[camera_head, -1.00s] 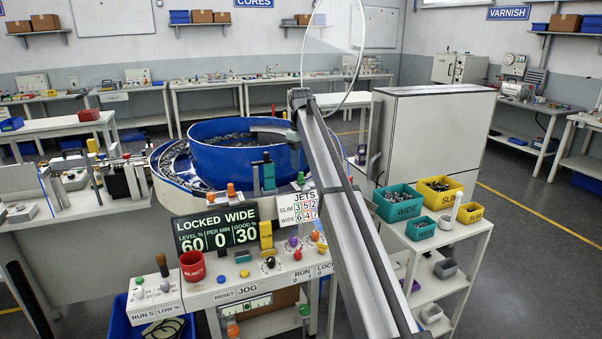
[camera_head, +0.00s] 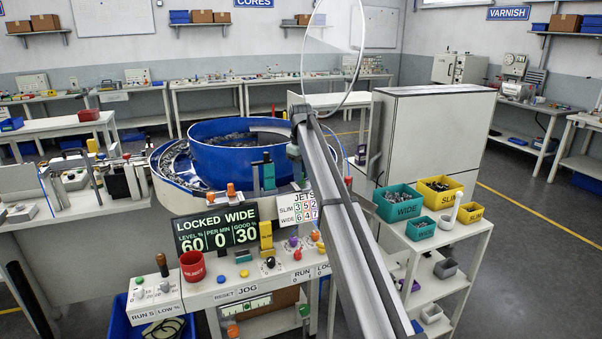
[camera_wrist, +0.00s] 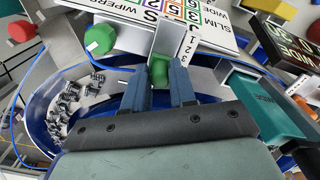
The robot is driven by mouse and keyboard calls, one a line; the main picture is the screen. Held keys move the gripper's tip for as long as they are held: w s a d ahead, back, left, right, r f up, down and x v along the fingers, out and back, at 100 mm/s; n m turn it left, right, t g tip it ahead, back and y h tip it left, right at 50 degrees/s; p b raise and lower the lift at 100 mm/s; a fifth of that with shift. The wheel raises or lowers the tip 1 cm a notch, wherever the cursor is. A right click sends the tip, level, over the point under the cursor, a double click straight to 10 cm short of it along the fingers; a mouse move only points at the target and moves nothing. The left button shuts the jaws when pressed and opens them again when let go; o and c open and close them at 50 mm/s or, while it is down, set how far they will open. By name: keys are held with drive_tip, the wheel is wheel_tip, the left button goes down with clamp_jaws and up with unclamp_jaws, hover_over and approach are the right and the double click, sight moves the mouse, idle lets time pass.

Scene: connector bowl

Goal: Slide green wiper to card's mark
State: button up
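The green wiper (camera_wrist: 160,74) shows in the wrist view as a small green block between my fingertips, at the foot of a pale upright plate (camera_wrist: 168,40) with a 1, 2, 3 scale along its edge. My gripper (camera_wrist: 161,86) has one dark finger close on each side of it, with little gap. Whether both fingers press on it is not clear. The card (camera_wrist: 215,14), with wiper rows for slim and wide and coloured numbers, lies just beyond; its wiper row is partly cut off. In the head view my arm hides the fingers and the wiper.
The blue bowl (camera_head: 215,159) holds metal parts, and loose parts (camera_wrist: 66,100) lie on its track. The jets card (camera_head: 297,208) and dark display (camera_head: 216,231) stand in front.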

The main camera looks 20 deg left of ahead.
clamp_jaws()
drive_tip(key=shift+s+d, duration=0.45)
drive_tip(key=shift+s, duration=0.05)
drive_tip(key=shift+o, duration=2.1)
unclamp_jaws()
wheel_tip(320, 180, up, 14)
drive_tip(key=shift+f, duration=0.1)
